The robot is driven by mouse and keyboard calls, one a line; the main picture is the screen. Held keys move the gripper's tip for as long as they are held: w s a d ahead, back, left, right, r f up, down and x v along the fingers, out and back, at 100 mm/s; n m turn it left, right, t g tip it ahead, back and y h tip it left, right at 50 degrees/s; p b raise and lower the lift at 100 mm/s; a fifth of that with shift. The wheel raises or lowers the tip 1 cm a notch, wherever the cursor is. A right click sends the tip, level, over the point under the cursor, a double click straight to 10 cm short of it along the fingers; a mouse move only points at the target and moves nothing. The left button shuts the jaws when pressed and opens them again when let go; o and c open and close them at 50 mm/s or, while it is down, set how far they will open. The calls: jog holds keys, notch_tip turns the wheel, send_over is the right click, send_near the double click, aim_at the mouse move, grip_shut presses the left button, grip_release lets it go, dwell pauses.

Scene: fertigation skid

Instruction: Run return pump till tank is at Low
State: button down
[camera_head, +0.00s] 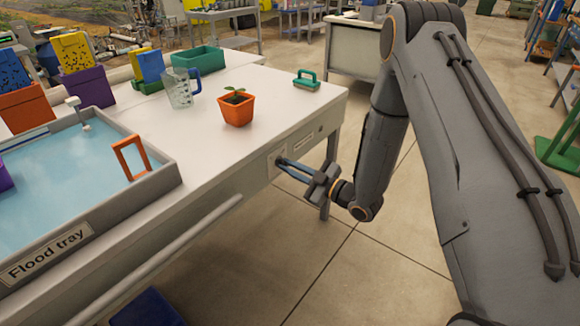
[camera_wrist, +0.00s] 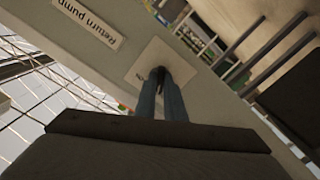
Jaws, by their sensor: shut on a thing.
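My gripper (camera_head: 281,162) is at the front face of the white bench, its fingers pointing at a pale plate (camera_head: 273,163). In the wrist view my gripper (camera_wrist: 162,84) is closed around a small dark knob (camera_wrist: 158,73) on that plate, and the fingers hide most of it. A label reading "Return pump" (camera_wrist: 88,22) is beside the plate. The flood tray (camera_head: 165,178) at left holds blue water (camera_head: 70,175). I see no tank level mark marked Low.
An orange frame (camera_head: 131,158) stands at the tray's edge. A rail (camera_head: 160,258) runs along the bench front. Open floor lies right.

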jog(key=shift+m+p, duration=1.45)
jog(key=shift+m, duration=6.15)
jog(key=c, duration=1.8)
grip_release()
jog(key=shift+c, duration=0.2)
